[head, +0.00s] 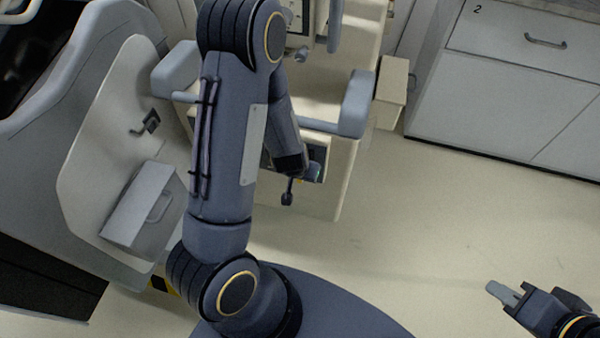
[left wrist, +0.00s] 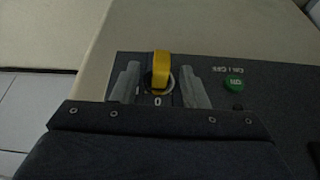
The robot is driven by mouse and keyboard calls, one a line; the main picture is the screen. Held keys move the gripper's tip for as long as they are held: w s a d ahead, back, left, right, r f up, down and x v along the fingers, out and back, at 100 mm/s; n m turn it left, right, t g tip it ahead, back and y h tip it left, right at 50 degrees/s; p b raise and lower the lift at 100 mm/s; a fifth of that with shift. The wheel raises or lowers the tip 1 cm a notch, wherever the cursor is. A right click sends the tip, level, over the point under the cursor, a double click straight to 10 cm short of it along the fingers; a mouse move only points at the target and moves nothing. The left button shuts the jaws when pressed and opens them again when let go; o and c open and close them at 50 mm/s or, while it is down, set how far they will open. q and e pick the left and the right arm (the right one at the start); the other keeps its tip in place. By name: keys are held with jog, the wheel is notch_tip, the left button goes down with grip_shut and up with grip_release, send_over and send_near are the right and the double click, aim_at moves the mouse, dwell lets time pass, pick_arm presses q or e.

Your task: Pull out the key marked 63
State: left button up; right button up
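A yellow key (left wrist: 161,70) stands in a round key switch (left wrist: 156,84) on a dark panel in the left wrist view. A "0" is printed beside the switch. No number can be read on the key. The grey fingers of my left gripper (left wrist: 160,86) are open, one on each side of the key, with a gap to it on both sides.
A green button (left wrist: 234,83) sits on the panel close to the right finger. The cream cart (head: 335,178) carries the panel. A grey cabinet (head: 500,90) stands at the upper right. The floor (head: 420,230) between is clear.

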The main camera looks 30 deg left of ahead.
pick_arm(q)
grip_shut()
dwell(0.4)
jog(key=shift+s, duration=0.1)
jog(key=shift+s+d+b, duration=0.25)
jog(key=shift+s+b, duration=0.05)
jog(key=shift+s, duration=0.7)
jog(key=shift+s+d+b, duration=0.25)
jog(key=shift+s, duration=0.7)
jog(key=shift+s, duration=0.1)
